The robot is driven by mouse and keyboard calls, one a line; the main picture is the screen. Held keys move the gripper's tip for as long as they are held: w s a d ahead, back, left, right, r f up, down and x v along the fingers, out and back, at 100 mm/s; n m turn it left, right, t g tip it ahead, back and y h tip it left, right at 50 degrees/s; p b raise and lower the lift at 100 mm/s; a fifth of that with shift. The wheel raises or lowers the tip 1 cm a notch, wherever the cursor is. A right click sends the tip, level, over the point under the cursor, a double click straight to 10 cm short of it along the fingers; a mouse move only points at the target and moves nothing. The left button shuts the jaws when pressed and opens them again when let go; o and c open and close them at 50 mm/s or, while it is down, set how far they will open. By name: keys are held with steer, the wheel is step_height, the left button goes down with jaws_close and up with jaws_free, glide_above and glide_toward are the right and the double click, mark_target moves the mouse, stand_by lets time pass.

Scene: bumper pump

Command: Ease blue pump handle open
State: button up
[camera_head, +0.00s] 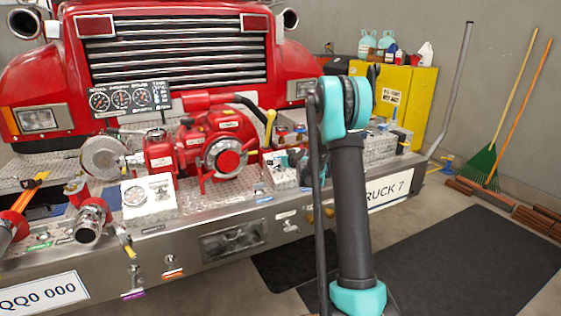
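The red pump (212,142) sits on the metal bumper deck in front of the truck. A lever with a yellow end (270,122) rises at its right side. A small blue upright piece (394,114) shows on the metal box at the right; I cannot tell whether it is the blue pump handle. My arm stands large in the foreground and hides part of the deck. A small dark and teal shape (298,163) beside the arm, over the deck right of the pump, looks like my gripper. Its fingers are too small and covered to read, and no contact can be made out.
The silver bumper (180,246) runs across the front, with labelled pulls on its face. Gauges (122,97) and hose fittings (92,220) crowd the left. Dark mats (450,265) cover clear floor.

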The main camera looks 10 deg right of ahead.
steer(key=shift+c, duration=0.3)
steer(key=c, duration=1.6)
steer(key=shift+s+d+r, duration=0.1)
steer(key=shift+s+r, duration=0.25)
steer(key=shift+r, duration=0.2)
steer(key=shift+s+d+r, duration=0.1)
steer(key=shift+s+r, duration=0.2)
steer(key=shift+r, duration=0.25)
steer(key=shift+c, duration=0.2)
steer(key=o, duration=1.7)
steer(key=v, duration=1.2)
